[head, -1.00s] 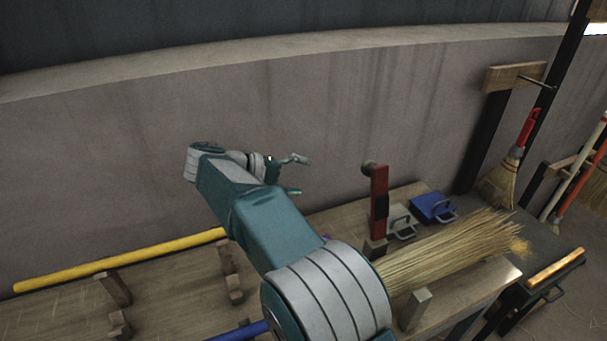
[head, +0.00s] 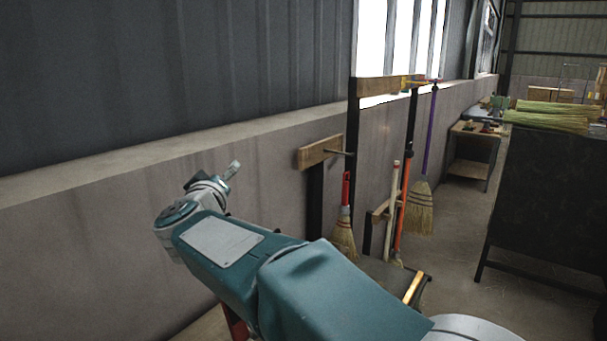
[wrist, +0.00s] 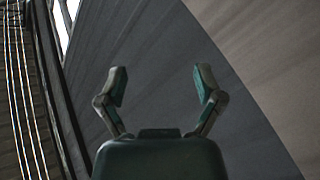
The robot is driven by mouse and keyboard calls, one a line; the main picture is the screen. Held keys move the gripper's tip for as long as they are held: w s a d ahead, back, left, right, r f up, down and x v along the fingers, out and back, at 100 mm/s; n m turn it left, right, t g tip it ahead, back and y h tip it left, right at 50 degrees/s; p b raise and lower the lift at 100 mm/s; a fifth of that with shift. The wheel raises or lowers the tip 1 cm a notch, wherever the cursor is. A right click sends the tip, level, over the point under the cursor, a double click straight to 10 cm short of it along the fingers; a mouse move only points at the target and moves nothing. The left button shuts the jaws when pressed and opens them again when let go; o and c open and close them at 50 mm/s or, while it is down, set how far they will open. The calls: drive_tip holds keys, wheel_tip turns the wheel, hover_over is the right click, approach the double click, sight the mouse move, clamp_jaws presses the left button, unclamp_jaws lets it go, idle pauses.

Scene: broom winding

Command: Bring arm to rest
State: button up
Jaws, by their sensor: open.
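My arm reaches up and to the left across the lower part of the head view, in front of the wall. My gripper (wrist: 162,88) shows in the wrist view with its two fingers spread wide apart and nothing between them. In the head view only part of it (head: 232,171) shows at the far end of the arm. Its fingers point toward bare wall and touch nothing that I can see.
A red-handled broom (head: 344,240) hangs near a wooden wall bracket (head: 322,152). A purple-handled broom (head: 420,208) hangs further right. A dark bench (head: 555,200) with straw bundles (head: 548,120) stands at right. Open floor (head: 465,265) lies between.

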drive_tip(key=s+d+f+g+y, duration=0.2)
drive_tip(key=s+d+g+y, duration=0.3)
drive_tip(key=s+d, duration=0.6)
drive_tip(key=s+d+f+m+g+h, duration=0.5)
drive_tip(key=s+d+f+m+g, duration=0.2)
drive_tip(key=s+d+f, duration=1.1)
drive_tip(key=s+d+m, duration=0.1)
drive_tip(key=s+d, duration=0.1)
drive_tip(key=s, duration=0.1)
drive_tip(key=shift+d+f+g, duration=0.2)
drive_tip(key=shift+f+g, duration=0.1)
drive_tip(key=shift+f, duration=0.1)
drive_tip(key=shift+s, duration=0.1)
drive_tip(key=c, duration=0.4)
drive_tip(key=shift+a, duration=0.2)
